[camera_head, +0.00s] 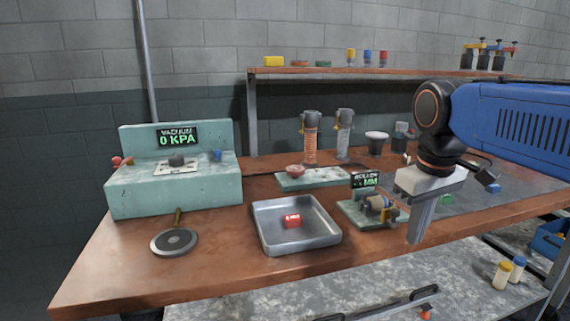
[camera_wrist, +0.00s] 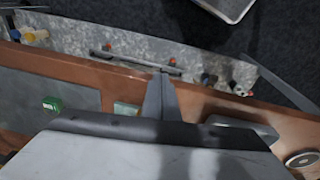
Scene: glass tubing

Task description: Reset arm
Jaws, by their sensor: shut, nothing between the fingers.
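My gripper (camera_head: 416,240) hangs fingers-down at the right of the workbench, in front of the roller device (camera_head: 374,208), at the bench's front edge. Its fingers are together with nothing between them. In the wrist view my gripper's fingers (camera_wrist: 161,80) point past the wooden edge. My blue arm reaches in from the right side of the head view. The wooden workbench (camera_head: 200,273) spans the head view and also shows in the wrist view (camera_wrist: 100,70).
Behind are a vacuum unit (camera_head: 130,198), tall cylinders (camera_head: 310,138) and a shelf (camera_head: 400,73). Bottles (camera_head: 502,274) stand on the lower grey surface (camera_head: 260,304). Open air lies above the tray.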

